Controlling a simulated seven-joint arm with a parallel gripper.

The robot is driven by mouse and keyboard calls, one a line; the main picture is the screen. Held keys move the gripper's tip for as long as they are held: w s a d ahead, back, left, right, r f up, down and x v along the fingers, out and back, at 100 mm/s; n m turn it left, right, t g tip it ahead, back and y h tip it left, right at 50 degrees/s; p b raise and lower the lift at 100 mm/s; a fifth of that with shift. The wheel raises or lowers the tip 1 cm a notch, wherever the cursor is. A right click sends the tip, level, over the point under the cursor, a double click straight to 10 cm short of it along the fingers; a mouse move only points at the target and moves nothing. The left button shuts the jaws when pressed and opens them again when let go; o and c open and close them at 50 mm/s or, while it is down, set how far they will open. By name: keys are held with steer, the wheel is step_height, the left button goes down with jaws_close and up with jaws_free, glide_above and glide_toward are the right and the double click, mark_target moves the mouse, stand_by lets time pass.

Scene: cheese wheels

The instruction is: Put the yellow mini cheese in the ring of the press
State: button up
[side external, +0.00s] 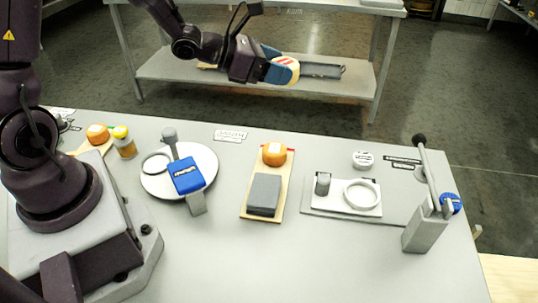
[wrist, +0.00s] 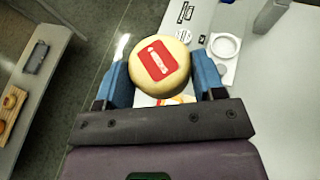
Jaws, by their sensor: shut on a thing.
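My gripper (side external: 273,70) is raised beyond the table's far edge and shut on the yellow mini cheese (side external: 290,66). In the wrist view the cheese (wrist: 174,51) is a pale yellow round with a red label, held between the two blue fingers. The white ring (side external: 376,196) lies on a white plate on a grey base, at the right of the table. It also shows empty at the upper right of the wrist view (wrist: 237,41). The press (side external: 424,230), a grey post with a black-knobbed lever, stands right of the ring. The cheese is well away from the ring.
A small grey cylinder (side external: 323,184) stands beside the ring. A board (side external: 279,212) holds an orange cheese (side external: 274,154) and a grey block (side external: 264,195). A round white plate (side external: 208,160) carries another ring and a blue-topped device (side external: 187,176). A white round (side external: 362,160) lies behind the ring.

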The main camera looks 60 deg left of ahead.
step_height(320, 180, up, 7)
steer(key=s+d+n+y, duration=0.1)
steer(key=f, duration=0.3)
steer(key=w+f+m+h, duration=0.1)
steer(key=f, duration=0.2)
steer(key=a+f+h, duration=0.1)
steer(key=f, duration=0.2)
steer(key=shift+w+a+f+m, duration=0.1)
steer(key=shift+w+f+m, duration=0.2)
steer(key=shift+m, duration=0.1)
steer(key=s+d+f+m+g+h, duration=0.3)
steer(key=s+f+m+g+h, duration=0.1)
steer(key=f+m+g+h, duration=0.3)
steer(key=shift+f+m+g, duration=0.4)
steer(key=shift+m+g, duration=0.2)
steer(key=shift+m, duration=0.5)
